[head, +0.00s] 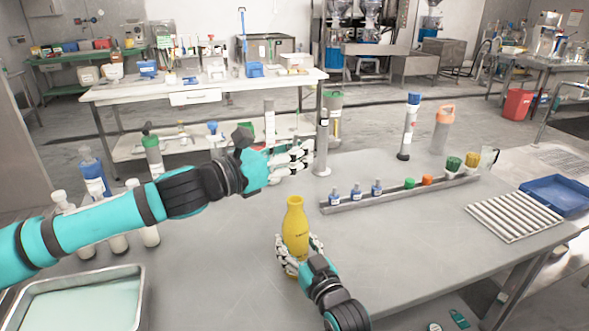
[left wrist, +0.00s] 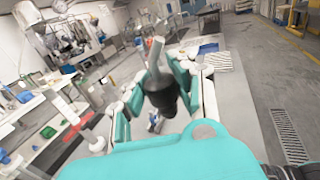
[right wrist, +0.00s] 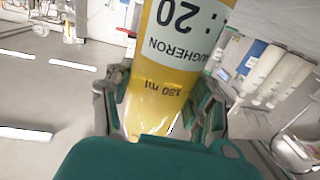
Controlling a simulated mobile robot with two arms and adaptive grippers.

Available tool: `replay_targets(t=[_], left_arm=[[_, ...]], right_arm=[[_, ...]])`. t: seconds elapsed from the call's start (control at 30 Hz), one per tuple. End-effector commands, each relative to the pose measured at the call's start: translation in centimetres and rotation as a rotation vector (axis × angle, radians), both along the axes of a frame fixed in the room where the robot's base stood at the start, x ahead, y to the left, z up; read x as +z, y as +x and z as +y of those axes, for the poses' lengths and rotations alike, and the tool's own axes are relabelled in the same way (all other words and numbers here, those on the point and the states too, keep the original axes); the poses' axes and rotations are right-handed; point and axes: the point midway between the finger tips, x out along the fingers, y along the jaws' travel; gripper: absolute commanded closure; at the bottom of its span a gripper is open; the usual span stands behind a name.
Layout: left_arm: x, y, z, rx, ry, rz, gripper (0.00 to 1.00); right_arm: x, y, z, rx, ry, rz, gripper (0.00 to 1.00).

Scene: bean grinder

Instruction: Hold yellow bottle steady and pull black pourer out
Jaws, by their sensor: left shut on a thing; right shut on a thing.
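The yellow bottle (head: 295,228) is near upright over the front middle of the table, its top bare. My right gripper (head: 297,255) is shut around its lower body. The right wrist view shows the bottle (right wrist: 160,85) and its white label between the fingers. My left gripper (head: 292,158) is up and behind the bottle, clear of it. In the left wrist view the black pourer (left wrist: 160,90), with a grey spout, is between its closed fingers. I cannot make out the pourer clearly in the head view. Whether the bottle touches the table cannot be told.
A rack of small bottles and caps (head: 400,194) lies right of the yellow bottle. A metallic cylinder (head: 322,150) stands close to my left fingers. White bottles (head: 148,232) and a metal tray (head: 140,310) are at left. The table's front middle is mostly clear.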

Motion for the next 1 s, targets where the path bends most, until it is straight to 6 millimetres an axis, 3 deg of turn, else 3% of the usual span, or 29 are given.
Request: replay_targets(t=[0.33, 0.37, 0.57, 0.87, 1.0], left_arm=[[0.6, 0.0, 0.0, 0.000, 0.000, 0.001, 1.00], [0.6, 0.0, 0.0, 0.000, 0.000, 0.001, 1.00], [0.6, 0.0, 0.0, -0.001, 0.000, 0.001, 1.00], [0.6, 0.0, 0.0, -0.001, 0.000, 0.001, 1.00], [0.6, 0.0, 0.0, -0.001, 0.000, 0.001, 1.00]], right_arm=[[-0.2, 0.0, 0.0, 0.000, -0.003, 0.003, 0.89], [-0.2, 0.0, 0.0, 0.000, -0.003, 0.003, 0.44], [-0.1, 0.0, 0.0, 0.000, -0.002, 0.002, 0.18], [-0.1, -0.1, 0.0, 0.000, -0.001, 0.000, 0.18], [-0.2, -1.3, -0.6, 0.000, -0.002, 0.002, 0.18]])
